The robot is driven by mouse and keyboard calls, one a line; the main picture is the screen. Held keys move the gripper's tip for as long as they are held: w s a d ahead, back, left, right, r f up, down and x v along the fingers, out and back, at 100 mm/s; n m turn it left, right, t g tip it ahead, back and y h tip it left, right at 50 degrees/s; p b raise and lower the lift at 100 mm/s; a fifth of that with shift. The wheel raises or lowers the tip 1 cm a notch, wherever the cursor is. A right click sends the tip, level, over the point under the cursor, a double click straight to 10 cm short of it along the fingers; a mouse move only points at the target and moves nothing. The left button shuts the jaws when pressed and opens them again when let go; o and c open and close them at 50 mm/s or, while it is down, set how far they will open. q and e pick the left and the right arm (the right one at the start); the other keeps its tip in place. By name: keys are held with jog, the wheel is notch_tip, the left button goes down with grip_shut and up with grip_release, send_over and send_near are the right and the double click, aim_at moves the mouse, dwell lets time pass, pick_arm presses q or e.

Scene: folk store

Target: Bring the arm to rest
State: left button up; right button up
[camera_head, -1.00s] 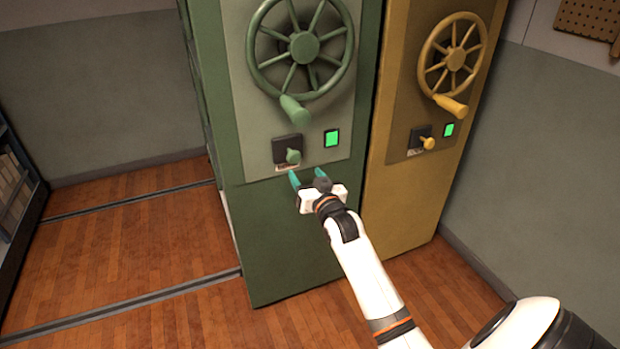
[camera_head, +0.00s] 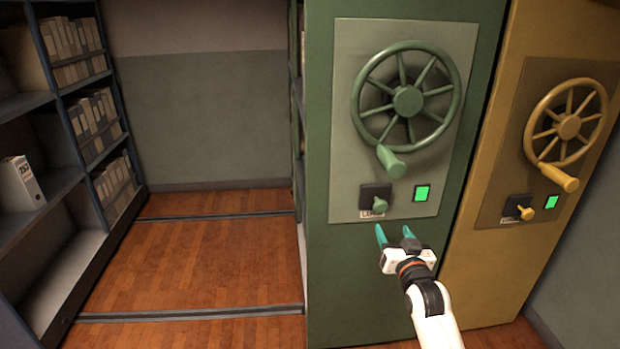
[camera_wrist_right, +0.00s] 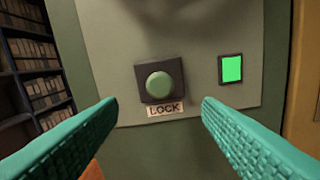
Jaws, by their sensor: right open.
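My right gripper (camera_head: 394,238) is open and empty, in front of the green cabinet (camera_head: 335,275) and just below its lock knob (camera_head: 380,204). In the right wrist view its two teal fingers stand wide apart, with the round green knob (camera_wrist_right: 160,85) on its dark plate between and beyond them. A "LOCK" label (camera_wrist_right: 165,110) sits under the knob. The fingers appear apart from the knob. My right arm (camera_head: 435,320) reaches up from the bottom edge. My left gripper is not in view.
A green handwheel (camera_head: 407,101) with a protruding handle (camera_head: 390,162) is above the knob. A lit green indicator (camera_head: 422,193) is beside it. A yellow cabinet (camera_head: 490,265) stands at right, shelves (camera_head: 60,205) at left. The floor (camera_head: 190,265) between is open, crossed by rails (camera_head: 190,313).

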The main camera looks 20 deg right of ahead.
jog(key=s+a+f+n+g+y, duration=0.15)
jog(key=s+a+f+g, duration=0.35)
jog(key=f, duration=0.7)
jog(key=s+a+f+n+g+y, duration=0.15)
jog(key=s+a+f, duration=0.25)
jog(key=s+f, duration=0.55)
jog(key=s+a+f+n+g+y, duration=0.15)
jog(key=s+a+f+g, duration=0.3)
jog(key=f, duration=0.85)
jog(key=s+a+f+n+g, duration=0.1)
jog(key=s+a+f+g, duration=0.15)
jog(key=s+f, duration=0.4)
jog(key=s+a+f+n+g, duration=0.1)
jog(key=s+a+f+g, duration=0.2)
jog(key=s, duration=0.7)
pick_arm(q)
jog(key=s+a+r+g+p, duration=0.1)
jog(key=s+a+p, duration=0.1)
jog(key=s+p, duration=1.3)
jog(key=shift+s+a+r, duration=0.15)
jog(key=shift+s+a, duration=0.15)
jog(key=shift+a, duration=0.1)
pick_arm(e)
jog(key=s+d+r, duration=0.2)
jog(key=s, duration=1.3)
jog(key=shift+d, duration=0.2)
jog(key=shift+h, duration=0.25)
